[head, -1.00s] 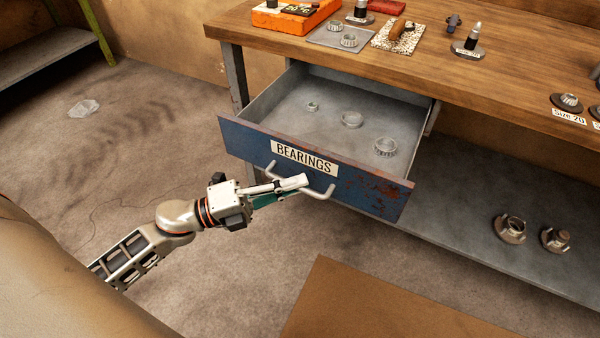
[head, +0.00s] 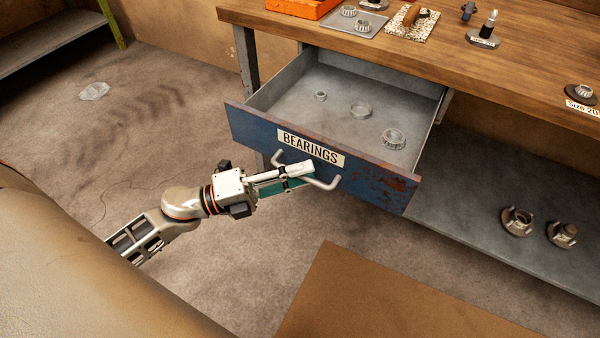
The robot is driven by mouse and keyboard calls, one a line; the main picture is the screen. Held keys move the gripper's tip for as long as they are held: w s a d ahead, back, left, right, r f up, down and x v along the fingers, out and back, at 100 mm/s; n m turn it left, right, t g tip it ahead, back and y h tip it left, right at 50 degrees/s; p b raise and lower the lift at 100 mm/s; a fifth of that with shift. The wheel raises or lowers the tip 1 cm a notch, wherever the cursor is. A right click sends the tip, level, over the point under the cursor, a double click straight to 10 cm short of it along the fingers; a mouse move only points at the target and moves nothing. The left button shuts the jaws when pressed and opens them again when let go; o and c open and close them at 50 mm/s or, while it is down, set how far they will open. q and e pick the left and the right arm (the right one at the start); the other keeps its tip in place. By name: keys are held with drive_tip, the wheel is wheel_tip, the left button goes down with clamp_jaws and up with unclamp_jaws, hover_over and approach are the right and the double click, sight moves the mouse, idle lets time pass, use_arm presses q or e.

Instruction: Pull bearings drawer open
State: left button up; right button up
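The blue, rust-marked bearings drawer (head: 367,182) stands well open under the workbench, with a white label reading BEARINGS (head: 310,147) on its front. Its pale bar handle (head: 327,184) sticks out below the label. My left gripper (head: 302,175) is at the handle, with its fingers closed around the bar and covering the middle of it. Inside the drawer lie a small ring (head: 320,96), a wider ring (head: 360,109) and a bearing (head: 394,139). My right gripper is not in view.
The wooden workbench (head: 430,60) carries an orange box (head: 300,8), a grey tray (head: 338,27) and small parts. A lower shelf (head: 470,215) holds two hubs (head: 516,221). A brown flat panel (head: 380,300) lies in front. The floor left of the drawer is mostly clear.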

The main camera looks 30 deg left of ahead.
use_arm(q)
drive_tip(key=v, duration=1.2)
drive_tip(key=shift+w+f, duration=0.1)
drive_tip(key=shift+f, duration=0.05)
